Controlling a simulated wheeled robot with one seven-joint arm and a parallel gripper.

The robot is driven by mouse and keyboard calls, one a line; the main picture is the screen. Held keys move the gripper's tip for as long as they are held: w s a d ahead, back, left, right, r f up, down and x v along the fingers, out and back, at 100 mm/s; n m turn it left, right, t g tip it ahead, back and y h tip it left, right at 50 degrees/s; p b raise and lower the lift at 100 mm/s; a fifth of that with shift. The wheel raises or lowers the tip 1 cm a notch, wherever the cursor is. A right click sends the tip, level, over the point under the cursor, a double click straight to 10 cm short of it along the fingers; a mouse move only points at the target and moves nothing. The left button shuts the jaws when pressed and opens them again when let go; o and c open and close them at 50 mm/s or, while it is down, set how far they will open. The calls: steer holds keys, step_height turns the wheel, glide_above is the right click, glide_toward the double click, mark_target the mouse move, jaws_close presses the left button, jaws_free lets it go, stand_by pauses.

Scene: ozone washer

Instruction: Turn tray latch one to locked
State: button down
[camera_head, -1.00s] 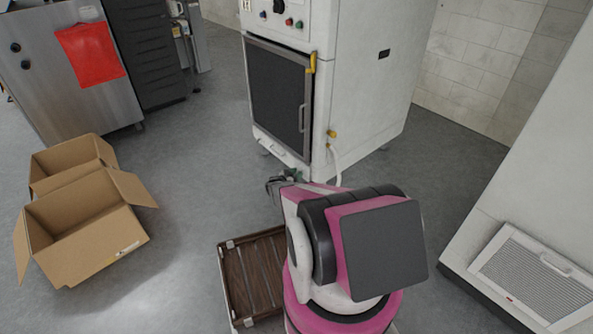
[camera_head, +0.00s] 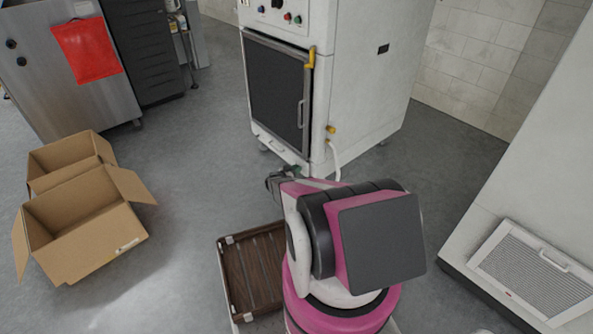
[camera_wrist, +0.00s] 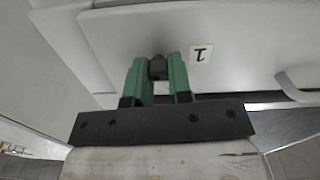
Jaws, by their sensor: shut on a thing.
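The washer (camera_head: 366,85) stands at the upper middle of the head view, with a low tray front (camera_head: 277,150) under its dark door. In the wrist view, a small dark latch knob (camera_wrist: 158,67) sits on the pale tray front (camera_wrist: 235,30), beside a white label marked 1 (camera_wrist: 201,55). My gripper (camera_wrist: 158,75) is shut on this knob, one green finger on each side. In the head view my gripper (camera_head: 282,174) is at the lower front right corner of the washer, and the contact is too small to make out. The knob's turn angle is unclear.
Open cardboard boxes (camera_head: 100,239) stand at the left. A white hose (camera_head: 336,160) hangs at the washer's corner. A tray handle (camera_wrist: 295,88) shows right of the label.

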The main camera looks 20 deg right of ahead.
steer(key=shift+w+a+f+n, duration=0.1)
steer(key=shift+n, duration=4.05)
steer(key=shift+w+f+n, duration=0.1)
steer(key=shift+n, duration=4.05)
steer(key=c, duration=1)
jaws_free()
steer(key=shift+c, duration=0.2)
steer(key=shift+a, duration=0.1)
